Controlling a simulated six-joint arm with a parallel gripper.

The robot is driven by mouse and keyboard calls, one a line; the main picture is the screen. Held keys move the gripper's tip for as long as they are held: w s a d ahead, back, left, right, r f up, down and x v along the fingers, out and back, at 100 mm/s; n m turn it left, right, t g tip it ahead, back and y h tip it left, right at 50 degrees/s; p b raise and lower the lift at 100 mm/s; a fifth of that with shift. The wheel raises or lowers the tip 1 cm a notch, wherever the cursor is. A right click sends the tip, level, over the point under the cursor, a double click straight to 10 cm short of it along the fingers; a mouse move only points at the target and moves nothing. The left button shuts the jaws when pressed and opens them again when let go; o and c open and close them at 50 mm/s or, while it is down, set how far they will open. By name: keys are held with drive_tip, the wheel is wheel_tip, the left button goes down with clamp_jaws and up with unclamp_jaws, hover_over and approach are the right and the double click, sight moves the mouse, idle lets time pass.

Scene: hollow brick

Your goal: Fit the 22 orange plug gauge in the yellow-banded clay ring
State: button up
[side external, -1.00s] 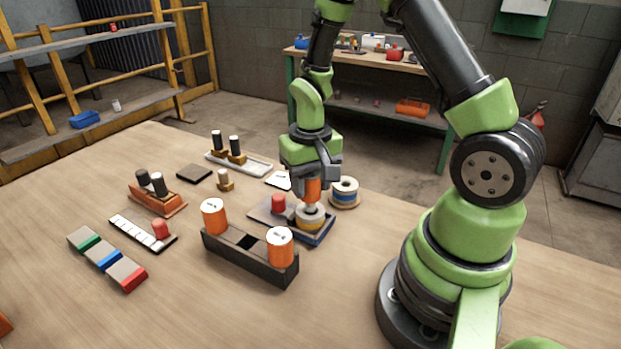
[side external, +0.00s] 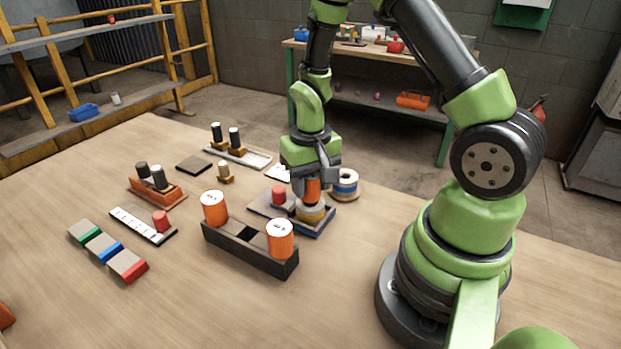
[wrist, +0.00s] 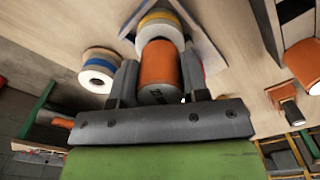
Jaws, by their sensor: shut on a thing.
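My gripper (side external: 313,181) is shut on the orange plug gauge (side external: 313,191), upright over the yellow-banded clay ring (side external: 311,215). In the wrist view, the orange gauge (wrist: 158,65) is between the two fingers, with a dark mark on its pale end. The yellow-banded ring (wrist: 160,22) is directly beyond it. The ring sits on a blue-edged tray (side external: 318,234). The gauge's grey lower end is hidden, apparently inside the ring; how deep it sits cannot be told.
A red-knobbed piece (side external: 279,197) stands on the same tray. A blue-banded ring (side external: 346,184) is close on the right. A dark rack (side external: 240,252) with two orange gauges stands in front. Several small blocks and holders lie to the left.

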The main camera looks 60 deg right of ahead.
drive_tip(key=shift+f, duration=0.35)
idle(0.3)
drive_tip(key=o, duration=1.1)
wheel_tip(320, 180, up, 10)
drive_tip(key=shift+f, duration=0.25)
drive_tip(key=shift+r, duration=0.2)
